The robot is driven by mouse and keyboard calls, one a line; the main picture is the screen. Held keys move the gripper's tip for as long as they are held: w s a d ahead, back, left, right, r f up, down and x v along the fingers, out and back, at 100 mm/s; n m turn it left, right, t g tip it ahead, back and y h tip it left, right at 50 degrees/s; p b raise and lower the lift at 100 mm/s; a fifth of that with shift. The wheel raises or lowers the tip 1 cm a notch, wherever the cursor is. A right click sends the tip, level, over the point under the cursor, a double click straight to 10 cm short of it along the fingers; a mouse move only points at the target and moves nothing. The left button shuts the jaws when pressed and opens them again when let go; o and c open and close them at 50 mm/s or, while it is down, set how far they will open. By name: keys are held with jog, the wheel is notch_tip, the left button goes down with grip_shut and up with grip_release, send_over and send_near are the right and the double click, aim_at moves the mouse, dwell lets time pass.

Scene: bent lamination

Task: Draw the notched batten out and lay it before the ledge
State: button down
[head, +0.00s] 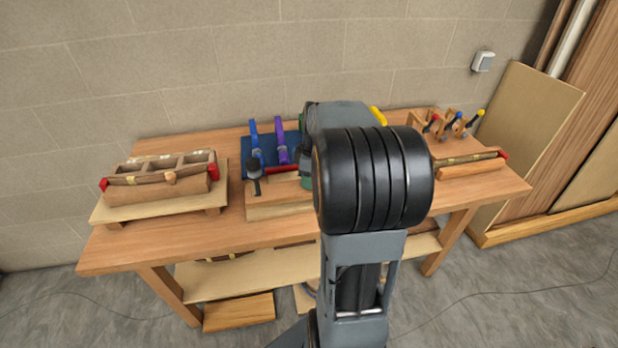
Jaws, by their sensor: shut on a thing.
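My arm rises in the middle of the head view and bends forward over the workbench (150,240). Its dark round joint and forearm cover the centre of the bench, and my gripper is hidden behind them. I cannot see the jaws or anything in them. A pale, stepped wooden block (270,208) lies at the bench's front middle, partly behind my arm; it may be the ledge. A thin red-tipped piece (283,169) lies just behind it. I cannot make out a notched batten for certain.
A curved wooden form with red ends (150,192) sits on a pale board at left. A blue mat (268,144) bears blue and purple tools. A wooden form (470,166) and a rack with coloured handles (450,121) are at right. The left-centre front is bare.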

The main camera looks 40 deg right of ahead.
jog(key=shift+s+a+r+p, duration=0.1)
jog(key=shift+s+r+p, duration=0.1)
jog(key=shift+r+p, duration=0.5)
jog(key=shift+s+a+r+p, duration=0.1)
jog(key=shift+s+r+p, duration=0.2)
jog(key=shift+r, duration=0.75)
jog(key=shift+s+a+r+p, duration=0.1)
jog(key=shift+r+p, duration=0.5)
jog(key=shift+r, duration=0.25)
